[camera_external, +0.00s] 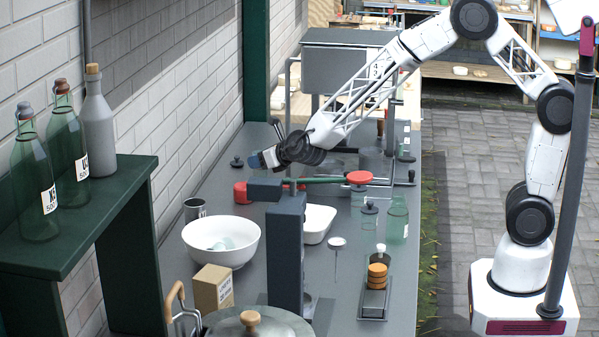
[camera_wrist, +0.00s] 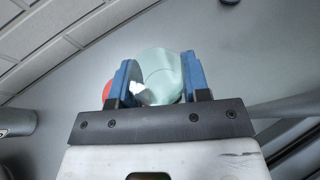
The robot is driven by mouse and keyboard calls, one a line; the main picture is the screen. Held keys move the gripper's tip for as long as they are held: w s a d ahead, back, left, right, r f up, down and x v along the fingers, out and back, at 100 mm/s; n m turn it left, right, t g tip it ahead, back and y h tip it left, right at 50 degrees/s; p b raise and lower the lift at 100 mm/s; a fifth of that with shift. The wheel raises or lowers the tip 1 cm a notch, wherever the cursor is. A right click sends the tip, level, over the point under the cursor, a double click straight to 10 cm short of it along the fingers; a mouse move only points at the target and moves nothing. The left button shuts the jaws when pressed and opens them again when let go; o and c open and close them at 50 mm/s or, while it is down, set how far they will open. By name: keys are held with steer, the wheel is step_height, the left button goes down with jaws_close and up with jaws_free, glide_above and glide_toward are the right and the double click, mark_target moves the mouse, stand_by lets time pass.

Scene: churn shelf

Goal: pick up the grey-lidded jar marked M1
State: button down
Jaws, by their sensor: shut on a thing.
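My gripper (camera_wrist: 160,82) has its two blue fingers closed on a pale green, rounded glassy thing (camera_wrist: 162,72), likely a jar, with a small white patch on its left side. No lid or M1 mark can be read on it. In the external view my gripper (camera_external: 258,160) is over the far left of the counter, near the brick wall; what it holds is not clear there. A clear greenish jar with a dark grey lid (camera_external: 369,218) stands on the right side of the counter, apart from my gripper; no mark is readable.
A grey post with a green lever (camera_external: 313,180) and red knob (camera_external: 359,177) stands in front of my gripper. A white bowl (camera_external: 222,245), a metal cup (camera_external: 194,209) and a white tray (camera_external: 318,224) are nearer the camera. Bottles stand on the green shelf (camera_external: 80,215) at left.

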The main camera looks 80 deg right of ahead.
steer(key=shift+s+a+r, duration=0.15)
steer(key=shift+s+r, duration=0.05)
steer(key=shift+s, duration=0.8)
